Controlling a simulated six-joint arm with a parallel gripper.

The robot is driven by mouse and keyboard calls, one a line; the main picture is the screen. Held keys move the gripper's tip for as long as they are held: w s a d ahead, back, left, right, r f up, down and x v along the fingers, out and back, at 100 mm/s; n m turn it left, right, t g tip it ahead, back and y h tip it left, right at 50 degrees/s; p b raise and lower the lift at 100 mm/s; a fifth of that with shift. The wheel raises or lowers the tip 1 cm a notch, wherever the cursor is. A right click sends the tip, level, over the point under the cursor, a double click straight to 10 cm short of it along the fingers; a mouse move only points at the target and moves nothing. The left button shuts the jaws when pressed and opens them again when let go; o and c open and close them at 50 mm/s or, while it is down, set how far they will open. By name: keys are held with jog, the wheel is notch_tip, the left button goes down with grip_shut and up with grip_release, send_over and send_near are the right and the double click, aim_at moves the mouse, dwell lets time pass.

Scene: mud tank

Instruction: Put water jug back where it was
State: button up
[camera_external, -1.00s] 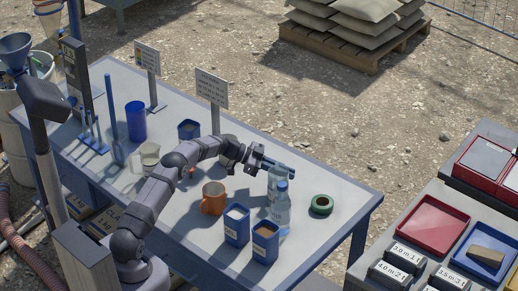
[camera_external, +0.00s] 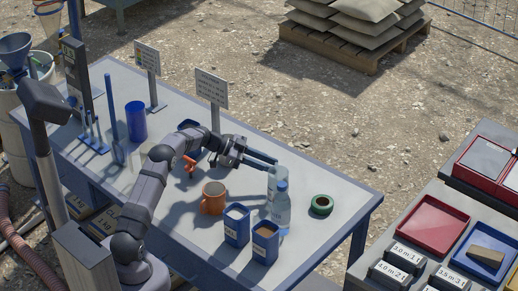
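A clear jug or container (camera_external: 277,180), which looks like the water jug, stands upright near the right part of the blue-edged table (camera_external: 335,200).
An orange mug (camera_external: 214,198) and two blue containers (camera_external: 236,224) (camera_external: 265,242) stand left and front of the jug. A blue cup (camera_external: 136,120) and a sign (camera_external: 212,88) stand further back.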

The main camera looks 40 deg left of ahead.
jog(key=shift+v, duration=2.7)
jog(key=w+a+r+n+t+y+p, duration=0.2)
jog(key=w+r+n+t+y+p, duration=0.2)
jog(key=r+n+t+y, duration=0.5)
jog(key=s+f+n+g+y+p, duration=0.15)
jog(key=s+g, duration=0.35)
jog(key=s, duration=0.6)
jog(key=s+f+n+g+y+p, duration=0.1)
jog(key=s+f+g+y+p, duration=0.3)
jog(key=s, duration=0.6)
jog(key=s+d+f+g+h, duration=0.1)
jog(key=s+d+g, duration=0.2)
jog(key=s, duration=0.8)
jog(key=s+d+f+g+h, duration=0.2)
jog(key=s+d+g, duration=0.1)
jog(key=s, duration=0.9)
jog(key=shift+d+g, duration=0.25)
jog(key=shift+g, duration=0.35)
